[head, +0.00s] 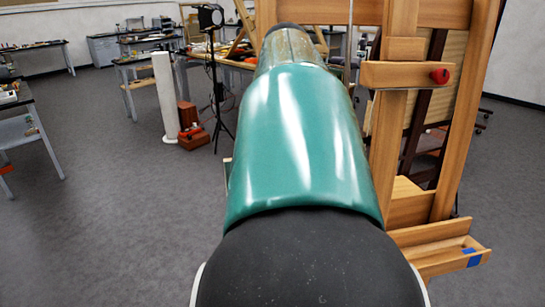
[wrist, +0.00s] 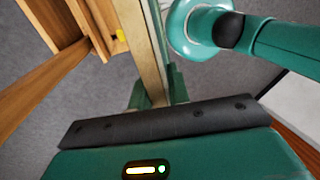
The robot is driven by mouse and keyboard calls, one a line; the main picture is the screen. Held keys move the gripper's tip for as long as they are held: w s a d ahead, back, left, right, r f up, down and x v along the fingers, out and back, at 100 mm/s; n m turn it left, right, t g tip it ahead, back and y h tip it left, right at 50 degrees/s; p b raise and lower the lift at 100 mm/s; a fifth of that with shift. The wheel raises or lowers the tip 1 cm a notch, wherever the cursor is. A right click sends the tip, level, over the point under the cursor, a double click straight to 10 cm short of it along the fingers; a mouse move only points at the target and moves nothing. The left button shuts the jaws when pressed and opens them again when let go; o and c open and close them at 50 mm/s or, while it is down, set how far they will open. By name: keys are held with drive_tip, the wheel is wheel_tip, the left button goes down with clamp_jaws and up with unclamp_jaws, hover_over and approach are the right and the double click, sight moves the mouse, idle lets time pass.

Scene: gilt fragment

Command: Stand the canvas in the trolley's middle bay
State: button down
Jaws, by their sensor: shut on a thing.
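In the wrist view my gripper (wrist: 157,92) is shut on the canvas (wrist: 148,45). The canvas shows nearly edge-on as a thin pale and gilt-brown strip running up from between the fingers. In the head view my own arm covers most of the gripper and the canvas. I cannot make out the canvas's painted face. The trolley and its middle bay cannot be identified with certainty in either view.
A wooden easel (head: 398,120) with a red knob (head: 440,75) and a low ledge (head: 440,258) stands close at right. A black tripod (head: 218,90), a white post (head: 164,95) and benches stand farther back.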

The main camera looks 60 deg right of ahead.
drive_tip(key=s+a, duration=0.4)
drive_tip(key=shift+s+a, duration=0.4)
idle(0.8)
